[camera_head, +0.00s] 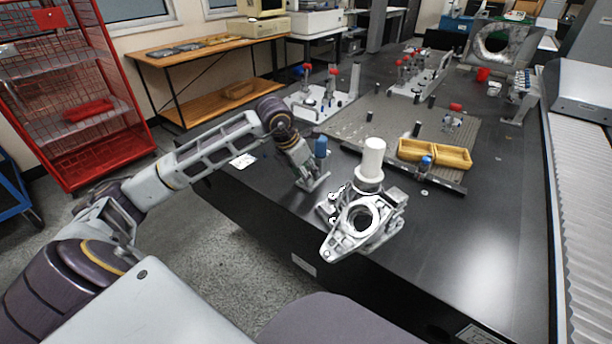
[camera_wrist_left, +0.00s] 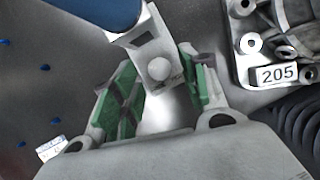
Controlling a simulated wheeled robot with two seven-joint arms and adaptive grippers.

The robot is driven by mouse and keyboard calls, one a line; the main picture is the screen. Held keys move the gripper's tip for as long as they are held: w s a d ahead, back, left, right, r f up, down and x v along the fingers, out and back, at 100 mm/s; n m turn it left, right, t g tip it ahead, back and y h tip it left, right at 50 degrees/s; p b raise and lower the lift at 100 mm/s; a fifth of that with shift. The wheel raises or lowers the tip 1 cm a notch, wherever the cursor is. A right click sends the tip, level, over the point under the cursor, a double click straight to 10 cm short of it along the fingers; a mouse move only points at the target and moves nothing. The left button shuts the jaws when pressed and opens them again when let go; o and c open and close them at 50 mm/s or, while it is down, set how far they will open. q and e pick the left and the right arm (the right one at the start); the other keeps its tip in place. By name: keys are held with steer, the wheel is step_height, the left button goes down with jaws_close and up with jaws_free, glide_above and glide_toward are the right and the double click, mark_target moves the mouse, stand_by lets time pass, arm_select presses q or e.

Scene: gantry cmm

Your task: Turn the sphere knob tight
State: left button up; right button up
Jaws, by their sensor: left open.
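The sphere knob (camera_wrist_left: 160,70) shows in the left wrist view as a small pale grey ball on the end of a light grey block. My left gripper (camera_wrist_left: 158,62) is open, with its green-padded fingers on either side of the ball. A gap shows beside the ball, and I cannot tell whether either pad touches it. In the head view my left gripper (camera_head: 308,177) is low over the near edge of the dark table, by a blue-topped clamp (camera_head: 321,146). The knob cannot be made out there. My right gripper is not in view.
A metal casting (camera_head: 340,240) stands close to the right of my left gripper, with a white cylinder (camera_head: 373,158) behind it. Its 205 label (camera_wrist_left: 276,75) shows in the wrist view. A yellow tray (camera_head: 435,154) lies farther right. The table's front right is clear.

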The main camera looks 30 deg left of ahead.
arm_select(q)
steer(key=shift+w+f, duration=0.15)
steer(key=shift+f, duration=0.25)
jaws_close()
